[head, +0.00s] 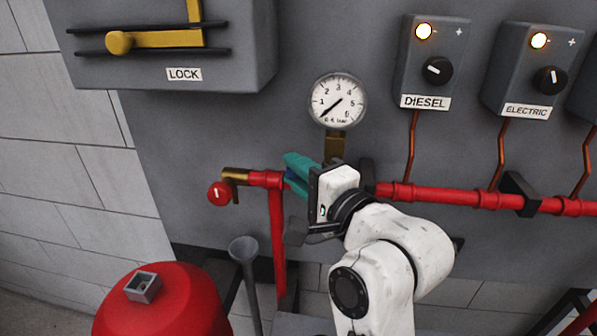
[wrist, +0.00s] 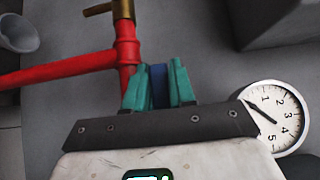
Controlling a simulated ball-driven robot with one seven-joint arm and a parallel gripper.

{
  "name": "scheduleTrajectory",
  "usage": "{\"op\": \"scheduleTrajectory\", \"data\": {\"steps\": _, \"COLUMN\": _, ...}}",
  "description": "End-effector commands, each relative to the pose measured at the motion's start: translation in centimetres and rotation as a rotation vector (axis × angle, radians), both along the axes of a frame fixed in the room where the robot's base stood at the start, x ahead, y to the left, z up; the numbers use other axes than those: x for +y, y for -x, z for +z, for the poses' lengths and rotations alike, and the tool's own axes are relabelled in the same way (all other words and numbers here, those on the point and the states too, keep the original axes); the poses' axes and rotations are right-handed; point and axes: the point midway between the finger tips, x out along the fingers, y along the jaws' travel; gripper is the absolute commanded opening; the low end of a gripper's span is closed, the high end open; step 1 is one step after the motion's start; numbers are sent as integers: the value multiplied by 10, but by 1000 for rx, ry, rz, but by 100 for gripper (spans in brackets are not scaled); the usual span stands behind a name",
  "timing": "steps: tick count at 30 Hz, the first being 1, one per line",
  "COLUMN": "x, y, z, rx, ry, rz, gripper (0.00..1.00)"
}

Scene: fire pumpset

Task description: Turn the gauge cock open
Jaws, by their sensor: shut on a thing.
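The pressure gauge (head: 338,100) is round and white-faced, with its needle at the low end of the scale. It also shows at the right of the wrist view (wrist: 284,112). A brass stem (head: 334,146) runs down from it behind my gripper. My gripper (head: 297,172) has teal fingers and is in front of the red pipe, below and left of the gauge. In the wrist view the fingers (wrist: 159,88) are shut on a blue handle (wrist: 159,78), apparently the gauge cock's. My gripper hides the cock's body and most of the handle.
A red pipe (head: 450,196) runs along the wall, with a brass elbow and red knob (head: 218,193) at its left end. A grey funnel (head: 244,250) and a red tank (head: 165,305) stand below. DIESEL (head: 432,65) and ELECTRIC (head: 530,70) boxes hang at upper right.

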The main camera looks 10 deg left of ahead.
Motion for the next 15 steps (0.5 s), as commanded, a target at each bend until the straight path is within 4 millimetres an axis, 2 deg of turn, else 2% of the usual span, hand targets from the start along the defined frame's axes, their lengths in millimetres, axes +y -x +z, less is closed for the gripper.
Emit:
{"op": "scheduleTrajectory", "data": {"steps": 8, "x": 0, "y": 0, "z": 0, "rx": 2, "ry": -40, "rz": 1, "gripper": 0}}
{"op": "scheduleTrajectory", "data": {"steps": 15, "x": 0, "y": 0, "z": 7, "rx": -3, "ry": -182, "rz": 1, "gripper": 0}}
